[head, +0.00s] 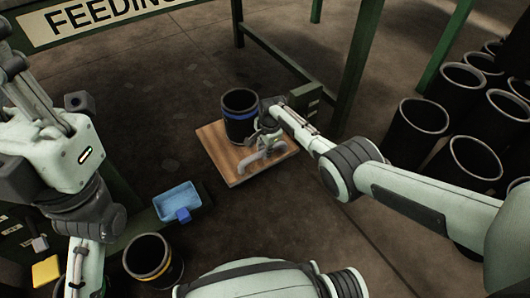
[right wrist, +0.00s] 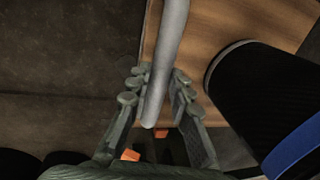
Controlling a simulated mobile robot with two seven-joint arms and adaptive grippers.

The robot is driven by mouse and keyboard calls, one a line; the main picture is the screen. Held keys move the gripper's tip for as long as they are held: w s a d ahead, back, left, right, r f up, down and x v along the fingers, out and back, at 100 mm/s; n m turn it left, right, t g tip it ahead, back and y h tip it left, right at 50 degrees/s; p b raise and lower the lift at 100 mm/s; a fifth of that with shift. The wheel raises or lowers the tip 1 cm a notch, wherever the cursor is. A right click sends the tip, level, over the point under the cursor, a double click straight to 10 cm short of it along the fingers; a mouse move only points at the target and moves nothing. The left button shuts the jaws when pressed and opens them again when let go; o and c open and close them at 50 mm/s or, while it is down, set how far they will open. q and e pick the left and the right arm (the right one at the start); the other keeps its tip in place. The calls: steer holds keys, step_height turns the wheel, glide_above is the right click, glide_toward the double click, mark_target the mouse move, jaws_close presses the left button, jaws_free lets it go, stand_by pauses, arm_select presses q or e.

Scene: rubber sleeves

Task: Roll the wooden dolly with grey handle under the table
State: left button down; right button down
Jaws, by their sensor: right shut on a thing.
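The wooden dolly (head: 222,156) stands on the floor mid-view, its board also showing in the right wrist view (right wrist: 215,25). A black rubber sleeve (head: 240,122) with a blue band stands upright on it. My right gripper (head: 268,138) is shut on the dolly's grey handle (head: 250,160); in the right wrist view the fingers lie on both sides of the handle bar (right wrist: 168,60). A green table frame (head: 357,65) rises just beyond the dolly; its top is out of view. My left gripper (head: 75,60) is raised at the left edge, its finger opening unclear.
Several black sleeves (head: 477,158) stand at the right. A sleeve with a yellow band (head: 152,258), a blue bin (head: 177,200) and a yellow item (head: 45,271) are at the lower left. A FEEDING sign (head: 110,12) is at the top left. Floor left of the dolly is clear.

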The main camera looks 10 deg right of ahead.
steer(key=shift+w+r, duration=0.15)
steer(key=shift+w, duration=0.15)
steer(key=c, duration=1.7)
jaws_free()
steer(key=o, duration=0.3)
steer(key=shift+o, duration=0.2)
steer(key=shift+s, duration=0.1)
step_height(320, 180, up, 12)
steer(key=s, duration=0.2)
steer(key=shift+d+f, duration=0.2)
steer(key=shift+d, duration=0.15)
